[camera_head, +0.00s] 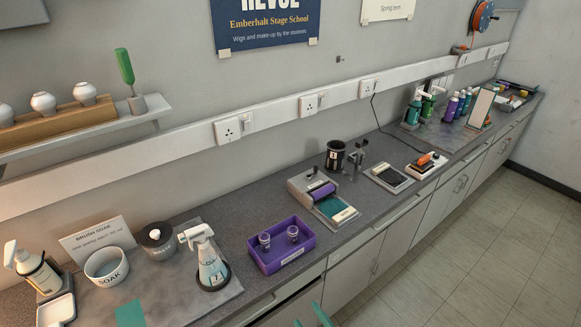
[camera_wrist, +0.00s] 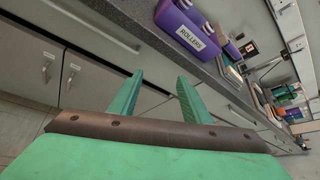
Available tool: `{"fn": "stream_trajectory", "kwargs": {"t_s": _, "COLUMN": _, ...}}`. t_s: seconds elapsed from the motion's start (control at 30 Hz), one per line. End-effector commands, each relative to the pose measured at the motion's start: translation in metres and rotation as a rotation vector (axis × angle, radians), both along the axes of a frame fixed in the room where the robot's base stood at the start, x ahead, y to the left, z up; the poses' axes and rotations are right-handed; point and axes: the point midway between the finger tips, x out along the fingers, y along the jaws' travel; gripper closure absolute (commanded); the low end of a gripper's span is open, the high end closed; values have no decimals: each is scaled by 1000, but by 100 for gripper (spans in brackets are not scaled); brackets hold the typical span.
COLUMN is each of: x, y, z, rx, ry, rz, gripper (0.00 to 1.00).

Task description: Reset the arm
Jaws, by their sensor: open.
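My gripper (camera_wrist: 160,92) shows in the wrist view with two green fingers spread apart and nothing between them. It is in front of the counter, near the cabinet fronts and below the counter edge. In the head view only a green tip of my gripper (camera_head: 318,315) shows at the bottom edge; the rest of it is out of that picture. The purple tray (camera_head: 268,267) on the counter is beyond my gripper and holds two small jars.
The counter's front edge (camera_wrist: 105,22) and cabinets lie close to my gripper. A spray bottle (camera_head: 211,268), a SOAK bowl (camera_head: 107,268) and a dark-lidded pot (camera_head: 157,241) stand left of the tray. A black cup (camera_head: 335,155) stands behind. The floor (camera_head: 480,235) at right is clear.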

Motion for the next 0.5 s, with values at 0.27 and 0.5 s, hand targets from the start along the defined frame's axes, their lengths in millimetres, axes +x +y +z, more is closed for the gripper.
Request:
{"fn": "stream_trajectory", "kwargs": {"t_s": 0.27, "x": -62, "y": 11, "z": -48, "rx": -514, "ry": -84, "rz": 59, "gripper": 56}}
{"fn": "stream_trajectory", "kwargs": {"t_s": 0.5, "x": -124, "y": 15, "z": -58, "rx": -1013, "ry": -151, "rz": 186, "gripper": 56}}
